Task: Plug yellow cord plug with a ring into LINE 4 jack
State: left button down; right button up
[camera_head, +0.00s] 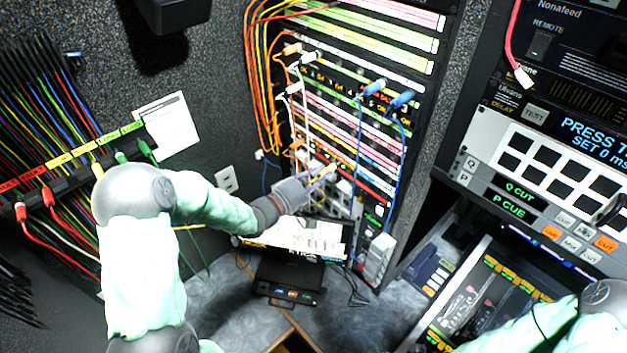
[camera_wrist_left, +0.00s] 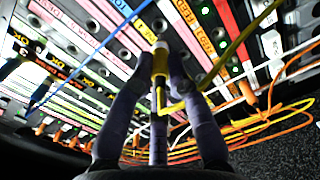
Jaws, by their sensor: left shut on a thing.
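My left gripper (camera_head: 318,182) is at the lower part of the patch bay, shut on the yellow cord plug (camera_wrist_left: 160,62). In the left wrist view, the plug sits between the fingertips (camera_wrist_left: 160,78), its nose toward the panel rows; a pale band that may be its ring shows near the front. Its yellow cord (camera_wrist_left: 232,48) loops from below the fingers up to the right. I cannot tell whether the tip is inside a jack. The patch bay (camera_head: 400,62) has coloured label strips; I cannot read a LINE 4 label. My right gripper is out of view.
Blue plugs (camera_head: 402,98) with hanging blue cords stand right of the gripper. Orange and white plugs (camera_head: 292,50) and cords crowd the patch bay's left side. A cable rack (camera_head: 70,160) is on the left wall.

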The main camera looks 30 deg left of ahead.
aim_at(336, 165)
pick_arm(q)
jog(key=shift+x, duration=1.05)
jog(key=shift+b+x, duration=0.6)
jog(key=shift+x, duration=1.4)
dwell(1.1)
jog(key=c, duration=1.1)
grip_release()
jog(key=shift+w, duration=0.1)
jog(key=shift+c, duration=0.2)
jog(key=v, duration=1.1)
jog(key=shift+s+a, duration=0.1)
jog(key=shift+s, duration=0.45)
